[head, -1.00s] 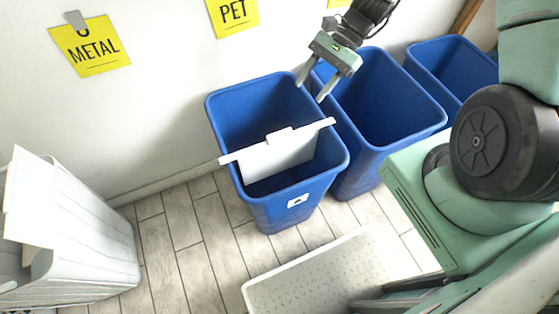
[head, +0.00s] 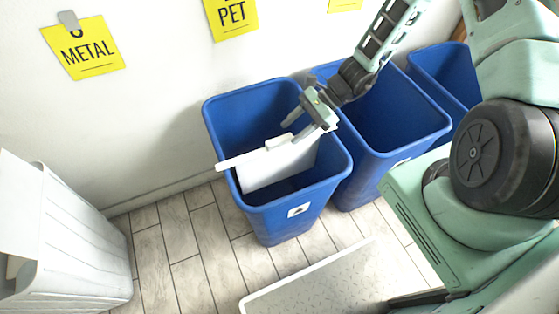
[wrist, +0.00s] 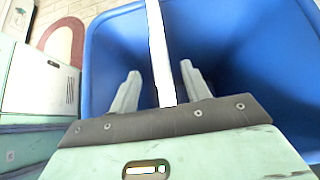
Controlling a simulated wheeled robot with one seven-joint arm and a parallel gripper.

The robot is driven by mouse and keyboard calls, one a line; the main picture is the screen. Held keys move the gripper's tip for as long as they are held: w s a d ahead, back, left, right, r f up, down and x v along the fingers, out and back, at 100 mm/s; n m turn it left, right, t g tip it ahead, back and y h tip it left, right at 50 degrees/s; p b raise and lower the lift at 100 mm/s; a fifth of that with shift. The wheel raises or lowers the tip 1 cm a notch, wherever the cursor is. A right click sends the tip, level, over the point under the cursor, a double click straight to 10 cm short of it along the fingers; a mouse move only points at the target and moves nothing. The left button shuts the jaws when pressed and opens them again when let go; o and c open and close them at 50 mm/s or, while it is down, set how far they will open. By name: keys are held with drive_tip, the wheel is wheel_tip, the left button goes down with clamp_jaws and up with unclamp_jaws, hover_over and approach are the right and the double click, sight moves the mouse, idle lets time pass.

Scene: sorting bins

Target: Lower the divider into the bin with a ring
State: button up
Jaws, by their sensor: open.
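The white divider (head: 280,163) lies across the left blue bin (head: 325,183), its panel inside the bin and its left arm over the rim. My gripper (head: 294,130) is open over the bin, at the divider's right part. In the wrist view, the divider's top edge (wrist: 157,45) runs between the two spread fingers (wrist: 160,80), with gaps on both sides.
Two more blue bins (head: 395,105) (head: 440,75) stand to the right. A white bin (head: 70,235) stands at the lower left, and a pale speckled mat (head: 335,285) lies on the floor in front. Yellow signs, METAL (head: 84,48) and PET (head: 231,17), hang on the wall.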

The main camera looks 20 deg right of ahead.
sight(283, 137)
drive_tip(key=shift+b+x, duration=0.4)
drive_tip(key=shift+x, duration=2.45)
drive_tip(key=shift+r, duration=0.1)
clamp_jaws()
